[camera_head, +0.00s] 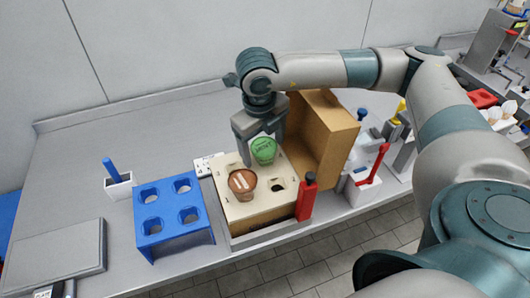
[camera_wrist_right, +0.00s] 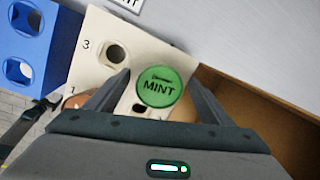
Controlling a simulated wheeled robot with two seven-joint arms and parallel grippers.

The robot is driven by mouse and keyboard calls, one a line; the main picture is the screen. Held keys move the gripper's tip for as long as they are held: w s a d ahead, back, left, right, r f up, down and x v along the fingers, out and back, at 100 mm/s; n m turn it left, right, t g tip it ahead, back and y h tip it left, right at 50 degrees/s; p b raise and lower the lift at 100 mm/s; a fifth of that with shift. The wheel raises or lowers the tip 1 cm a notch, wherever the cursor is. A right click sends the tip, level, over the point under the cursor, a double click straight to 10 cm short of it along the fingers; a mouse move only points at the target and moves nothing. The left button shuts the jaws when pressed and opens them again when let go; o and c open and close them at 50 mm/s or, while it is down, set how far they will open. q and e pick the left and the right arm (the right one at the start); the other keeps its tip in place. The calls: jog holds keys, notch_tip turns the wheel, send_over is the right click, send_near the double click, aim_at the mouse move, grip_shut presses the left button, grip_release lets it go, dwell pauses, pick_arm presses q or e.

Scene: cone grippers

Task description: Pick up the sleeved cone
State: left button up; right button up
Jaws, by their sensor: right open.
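A cone with a round green lid marked MINT (camera_head: 263,150) stands in the cream holder (camera_head: 232,208); its lid also shows in the wrist view (camera_wrist_right: 159,87). A brown-topped cone (camera_head: 242,182) with pale marks sits nearer the front left of the holder. I cannot tell a sleeve on either one, as their lower parts are hidden in the holder. My right gripper (camera_head: 259,143) is open, pointing down at the MINT cone. In the wrist view its fingers (camera_wrist_right: 157,82) stand on either side of the green lid, with gaps visible. My left gripper is not in view.
A blue rack (camera_head: 172,238) with several empty holes stands left of the holder. An open cardboard box (camera_head: 334,130) stands close behind and right of the gripper. A red bottle-like item (camera_head: 306,200) is at the holder's right front. The bench is clear at the back left.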

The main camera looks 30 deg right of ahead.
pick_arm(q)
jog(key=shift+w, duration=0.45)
pick_arm(e)
jog(key=c, duration=1.2)
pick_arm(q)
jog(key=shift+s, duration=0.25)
pick_arm(e)
jog(key=shift+o, duration=0.2)
jog(key=shift+r, duration=0.1)
